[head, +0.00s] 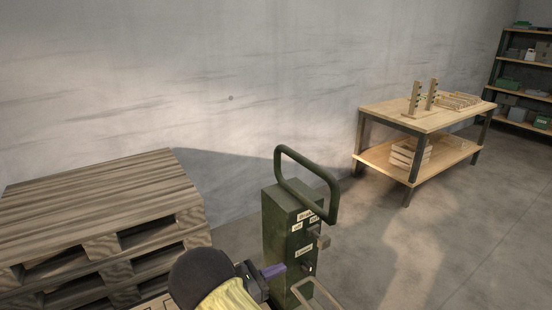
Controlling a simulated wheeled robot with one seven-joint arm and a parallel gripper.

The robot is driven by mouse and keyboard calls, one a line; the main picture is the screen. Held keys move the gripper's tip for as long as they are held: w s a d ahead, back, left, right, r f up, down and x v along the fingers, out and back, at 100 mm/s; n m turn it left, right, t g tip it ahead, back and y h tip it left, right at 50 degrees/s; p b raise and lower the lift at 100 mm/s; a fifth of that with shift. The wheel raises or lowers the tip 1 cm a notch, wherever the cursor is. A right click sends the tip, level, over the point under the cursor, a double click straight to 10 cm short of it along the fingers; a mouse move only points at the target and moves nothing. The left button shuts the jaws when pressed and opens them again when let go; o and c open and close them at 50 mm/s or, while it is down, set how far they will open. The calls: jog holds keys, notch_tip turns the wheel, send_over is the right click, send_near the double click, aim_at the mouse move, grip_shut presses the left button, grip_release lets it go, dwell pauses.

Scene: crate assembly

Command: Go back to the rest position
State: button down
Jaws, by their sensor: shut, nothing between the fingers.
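My gripper (274,271) is at the bottom middle of the head view, at the end of my dark and yellow arm. It shows as a black body with a short purple part at its tip. It is shut and holds nothing. It is just left of a green machine box (277,225) with pale labels and small knobs on its face. I cannot tell whether the tip touches the box. My arm hides part of what lies below.
A green tube handle (328,203) rises from the box. Stacked wooden pallets (95,205) stand at left. A wooden workbench (425,117) with wooden parts and a slatted crate (404,161) below stands at right, shelving (500,62) beyond. Floor (470,235) at right is clear.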

jog(key=s+d+m+g+y, duration=0.4)
jog(key=s+d+m+g, duration=0.45)
jog(key=d, duration=0.45)
jog(key=s+d+r+m+t+y, duration=0.25)
jog(key=s+r+m+y, duration=0.55)
jog(key=s+m+y, duration=0.6)
notch_tip(320, 180, up, 23)
jog(key=w+m+h+p, duration=0.2)
jog(key=h+p, duration=0.1)
jog(key=p, duration=2)
jog(key=shift+d+g+p, duration=0.3)
jog(key=shift+p, duration=0.1)
jog(key=shift+s, duration=0.1)
